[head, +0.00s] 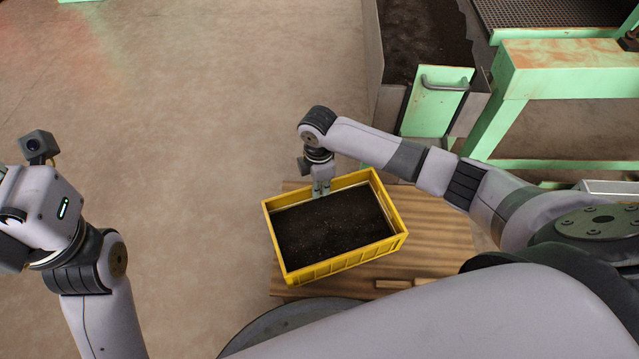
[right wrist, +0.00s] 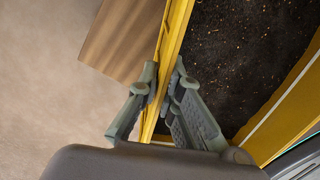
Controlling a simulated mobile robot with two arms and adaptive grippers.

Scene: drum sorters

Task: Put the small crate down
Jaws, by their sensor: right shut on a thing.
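The small crate (head: 394,246) is yellow and filled with dark soil-like material. In the head view it is over a wooden board surface, slightly turned. I cannot tell whether it rests on the wood or hangs just above it. My right gripper (head: 320,190) is shut on the crate's far wall. In the right wrist view its fingers (right wrist: 162,90) pinch the yellow rim (right wrist: 176,32), one inside and one outside. My left arm shows at the left edge of the head view, away from the crate; its fingers are out of the picture.
The wooden surface (head: 440,225) extends right of and below the crate. A green-fronted bin with a handle (head: 437,100) and a green metal frame (head: 560,70) stand at the upper right. The concrete floor (head: 190,120) to the left is clear.

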